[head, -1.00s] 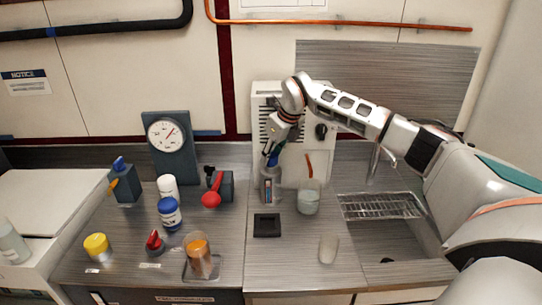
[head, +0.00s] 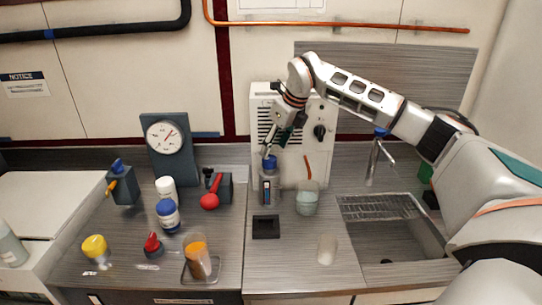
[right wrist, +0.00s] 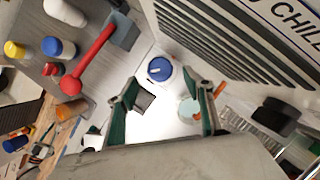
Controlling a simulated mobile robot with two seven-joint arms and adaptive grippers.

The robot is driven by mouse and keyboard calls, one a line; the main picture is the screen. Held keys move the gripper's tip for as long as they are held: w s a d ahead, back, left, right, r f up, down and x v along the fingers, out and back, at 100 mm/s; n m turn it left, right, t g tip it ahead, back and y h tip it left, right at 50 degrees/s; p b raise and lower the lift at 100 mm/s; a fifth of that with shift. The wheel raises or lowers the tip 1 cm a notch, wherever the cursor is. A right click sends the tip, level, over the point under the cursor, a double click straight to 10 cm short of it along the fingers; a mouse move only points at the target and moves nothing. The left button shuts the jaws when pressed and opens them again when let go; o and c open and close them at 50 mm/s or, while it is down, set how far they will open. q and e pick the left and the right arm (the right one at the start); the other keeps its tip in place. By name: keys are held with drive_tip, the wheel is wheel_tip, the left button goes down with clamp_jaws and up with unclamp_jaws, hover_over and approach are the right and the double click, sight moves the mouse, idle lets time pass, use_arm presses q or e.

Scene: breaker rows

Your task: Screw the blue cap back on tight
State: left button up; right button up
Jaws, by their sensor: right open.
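The blue cap (head: 269,162) sits on top of a grey bottle (head: 269,188) that stands upright in front of the white chiller. I cannot tell how tight the cap is. My right gripper (head: 275,146) is just above the cap, pointing down. In the right wrist view my right gripper (right wrist: 170,92) has its two green-sided fingers spread apart with nothing between them. There the blue cap (right wrist: 159,68) lies beyond the fingertips, apart from them. My left gripper is not in view.
The white chiller (head: 312,155) stands close behind the bottle. A clear beaker (head: 307,200) is right of it, a black square tray (head: 266,227) in front. A sink (head: 405,238) is at right.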

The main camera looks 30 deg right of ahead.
drive_tip(key=v, duration=0.5)
drive_tip(key=shift+s+d+r, duration=0.1)
drive_tip(key=shift+s+r, duration=0.05)
drive_tip(key=shift+r, duration=0.2)
